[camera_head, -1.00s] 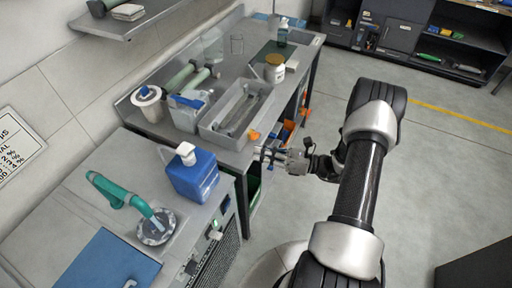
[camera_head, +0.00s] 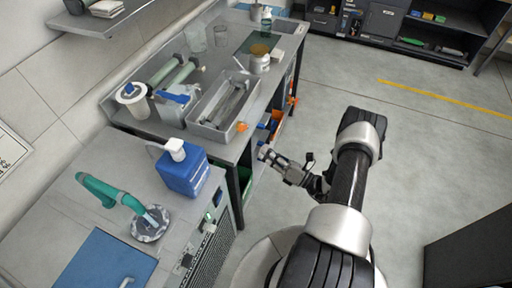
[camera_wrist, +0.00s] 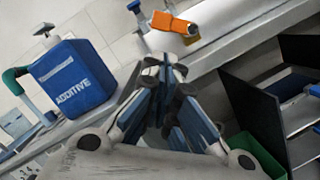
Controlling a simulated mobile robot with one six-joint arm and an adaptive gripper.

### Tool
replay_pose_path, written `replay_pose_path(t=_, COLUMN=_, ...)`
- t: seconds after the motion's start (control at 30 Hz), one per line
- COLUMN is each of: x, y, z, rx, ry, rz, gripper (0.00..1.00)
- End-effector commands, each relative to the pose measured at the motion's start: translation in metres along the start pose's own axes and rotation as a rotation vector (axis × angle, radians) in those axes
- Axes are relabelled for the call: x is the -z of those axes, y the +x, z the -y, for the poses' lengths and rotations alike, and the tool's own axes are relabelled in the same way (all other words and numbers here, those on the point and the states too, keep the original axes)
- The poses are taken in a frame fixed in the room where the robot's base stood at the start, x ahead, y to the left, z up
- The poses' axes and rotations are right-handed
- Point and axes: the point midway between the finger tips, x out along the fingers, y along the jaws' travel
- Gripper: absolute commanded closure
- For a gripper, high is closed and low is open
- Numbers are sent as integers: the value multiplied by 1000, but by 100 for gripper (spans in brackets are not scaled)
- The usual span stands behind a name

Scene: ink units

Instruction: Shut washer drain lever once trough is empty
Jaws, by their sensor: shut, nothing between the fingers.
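The grey washer trough (camera_head: 205,128) stands on the bench. Long grey pieces lie inside it; I cannot tell whether any liquid is in it. The orange drain lever (camera_head: 241,127) is at the trough's near right end. My gripper (camera_head: 264,152) is shut and empty, beside the bench's front edge, to the right of and nearer than the lever. In the wrist view the fingertips (camera_wrist: 165,65) are together below the lever, apparently apart from it.
A blue additive jug (camera_head: 184,172) stands on the near counter, also in the wrist view (camera_wrist: 75,80). A white tub (camera_head: 133,100) and a clear container with blue (camera_head: 172,108) stand left of the trough. Shelves lie under the bench. The floor (camera_head: 430,150) on the right is open.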

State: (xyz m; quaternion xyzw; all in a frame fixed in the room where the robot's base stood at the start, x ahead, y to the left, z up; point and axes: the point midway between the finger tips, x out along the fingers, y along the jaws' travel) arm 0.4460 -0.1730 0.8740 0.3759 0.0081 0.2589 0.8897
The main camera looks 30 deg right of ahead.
Motion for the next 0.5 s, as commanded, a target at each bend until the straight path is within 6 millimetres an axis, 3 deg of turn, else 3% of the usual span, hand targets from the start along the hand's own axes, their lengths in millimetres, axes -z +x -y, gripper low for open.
replay_pose_path(t=0.3, x=1, y=58, z=-1, rx=-5, ry=-1, rz=-4, gripper=100)
replay_pose_path(t=0.5, x=1, y=83, z=-1, rx=-3, ry=-1, rz=-3, gripper=100)
